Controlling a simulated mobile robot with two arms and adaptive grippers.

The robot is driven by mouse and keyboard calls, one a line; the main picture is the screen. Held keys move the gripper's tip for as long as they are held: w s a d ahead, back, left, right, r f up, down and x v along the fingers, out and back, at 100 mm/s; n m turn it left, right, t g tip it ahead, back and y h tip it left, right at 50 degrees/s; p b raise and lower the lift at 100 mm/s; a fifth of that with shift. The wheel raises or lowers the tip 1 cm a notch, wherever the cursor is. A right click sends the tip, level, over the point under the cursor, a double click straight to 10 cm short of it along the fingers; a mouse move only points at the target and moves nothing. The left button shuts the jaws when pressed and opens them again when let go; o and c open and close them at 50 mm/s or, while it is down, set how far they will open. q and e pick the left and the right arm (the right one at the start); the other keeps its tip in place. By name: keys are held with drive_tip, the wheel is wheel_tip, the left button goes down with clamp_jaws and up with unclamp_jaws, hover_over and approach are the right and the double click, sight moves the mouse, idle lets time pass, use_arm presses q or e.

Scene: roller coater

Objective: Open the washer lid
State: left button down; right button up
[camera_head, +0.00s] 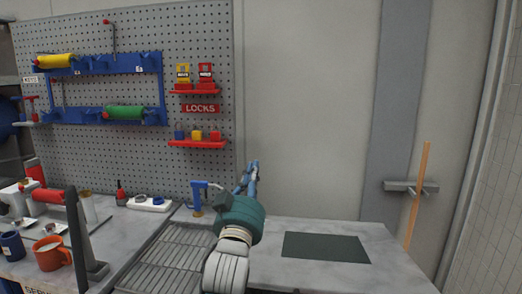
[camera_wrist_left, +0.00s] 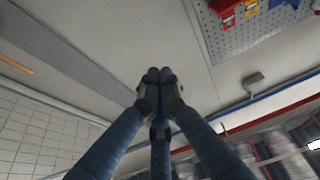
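My left gripper (camera_head: 248,177) reaches up over the back of the grey counter, in front of the plain wall. Its blue fingers come together at the tips in the left wrist view (camera_wrist_left: 159,75), with nothing seen between them. I cannot make out a washer or its lid for certain in either view. A ribbed metal grate (camera_head: 165,257) lies in the counter to the left of my left arm. A small blue upright fixture (camera_head: 198,197) stands behind the grate, left of the gripper and apart from it. My right gripper is not in view.
A dark green mat (camera_head: 325,247) lies on the counter at right. An orange mug (camera_head: 52,254), a dark blue mug (camera_head: 12,246) and a red roller (camera_head: 47,194) are at left. The pegboard (camera_head: 215,80) holds rollers and locks. A wooden stick (camera_head: 417,195) stands at right.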

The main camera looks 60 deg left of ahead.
use_arm(q)
drive_tip(key=p+x, duration=0.4)
drive_tip(key=x, duration=0.9)
drive_tip(key=shift+w+a, duration=0.25)
drive_tip(key=shift+w, duration=0.05)
drive_tip(key=shift+r, duration=0.1)
idle(0.7)
